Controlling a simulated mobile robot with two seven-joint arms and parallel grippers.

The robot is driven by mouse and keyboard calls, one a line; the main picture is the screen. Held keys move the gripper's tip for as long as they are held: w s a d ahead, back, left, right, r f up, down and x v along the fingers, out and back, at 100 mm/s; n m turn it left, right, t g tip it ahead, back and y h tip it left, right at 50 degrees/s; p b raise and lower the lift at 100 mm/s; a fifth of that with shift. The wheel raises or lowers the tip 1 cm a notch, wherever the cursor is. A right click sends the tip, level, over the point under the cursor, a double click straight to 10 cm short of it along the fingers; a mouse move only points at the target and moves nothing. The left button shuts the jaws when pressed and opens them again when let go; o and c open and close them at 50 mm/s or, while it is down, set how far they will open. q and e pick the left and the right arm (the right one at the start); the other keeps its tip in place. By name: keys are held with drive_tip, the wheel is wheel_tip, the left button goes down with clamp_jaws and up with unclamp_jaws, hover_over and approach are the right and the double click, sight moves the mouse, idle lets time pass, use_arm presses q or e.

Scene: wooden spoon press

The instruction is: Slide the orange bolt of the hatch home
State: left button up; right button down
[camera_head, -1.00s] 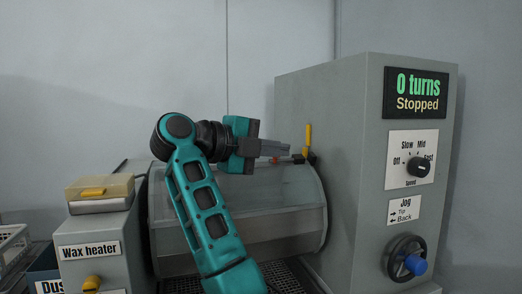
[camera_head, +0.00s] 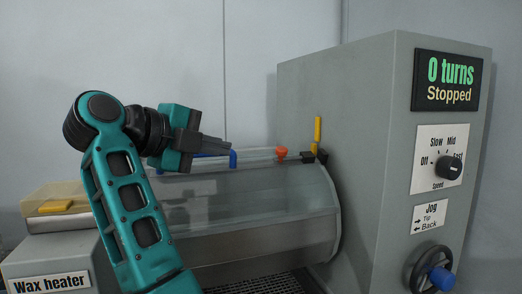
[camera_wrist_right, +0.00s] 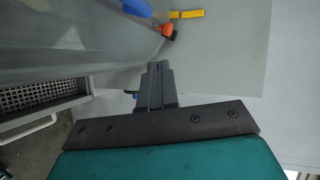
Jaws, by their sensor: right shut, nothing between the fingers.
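The orange bolt (camera_head: 281,152) shows as a small knob on the top edge of the clear curved hatch (camera_head: 250,195), just left of a black block (camera_head: 307,157). A small gap shows between knob and block in the head view. In the right wrist view the orange bolt (camera_wrist_right: 166,30) appears close to a dark block, beyond my fingers. My right gripper (camera_head: 228,145) is shut and empty, left of the bolt and apart from it, near a blue handle (camera_head: 233,158) on the hatch's top. Whether it touches that handle I cannot tell. My left gripper is not in view.
A yellow upright piece (camera_head: 318,129) stands beside the black block. The tall grey cabinet (camera_head: 345,110) at right carries a display reading 0 turns, Stopped, a speed knob (camera_head: 449,167) and a jog wheel (camera_head: 430,270). A wax heater (camera_head: 50,270) stands at left.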

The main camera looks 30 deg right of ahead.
approach(278, 152)
drive_tip(key=x, duration=0.5)
drive_tip(key=shift+d+f, duration=0.15)
drive_tip(key=shift+f, duration=0.1)
drive_tip(key=shift+w+d, duration=0.15)
drive_tip(key=shift+d, duration=0.4)
drive_tip(key=shift+d, duration=0.1)
drive_tip(key=d, duration=0.3)
drive_tip(key=shift+s+p, duration=0.3)
drive_tip(key=shift+s, duration=0.1)
drive_tip(key=shift+d, duration=0.15)
